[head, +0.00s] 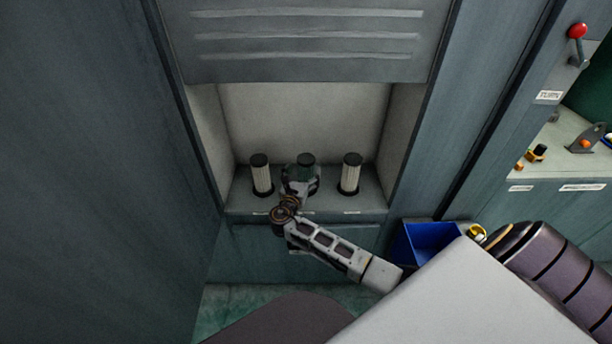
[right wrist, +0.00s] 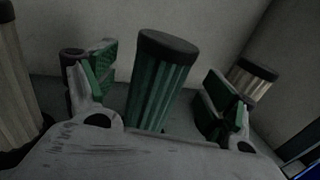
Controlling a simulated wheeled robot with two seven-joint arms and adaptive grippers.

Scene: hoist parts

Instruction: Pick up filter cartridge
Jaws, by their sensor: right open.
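Three filter cartridges with black caps stand in a row in the recessed cabinet bay. The middle cartridge (head: 306,159) is mostly hidden behind my gripper in the head view. In the right wrist view it shows as a green pleated cylinder (right wrist: 161,85). The left cartridge (head: 261,176) and the right cartridge (head: 349,175) have pale pleated sides. My right gripper (head: 301,180) is in front of the middle cartridge. In the right wrist view its green-padded fingers (right wrist: 160,88) are open, one on each side of the green cartridge, with gaps visible. My left gripper is not in view.
The bay shelf (head: 235,203) carries labels along its front edge. A louvred panel (head: 305,40) hangs above the bay. A blue bin (head: 428,246) sits at the lower right. Another bench (head: 585,165) with small parts and a red-knobbed lever (head: 577,32) is at the right.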

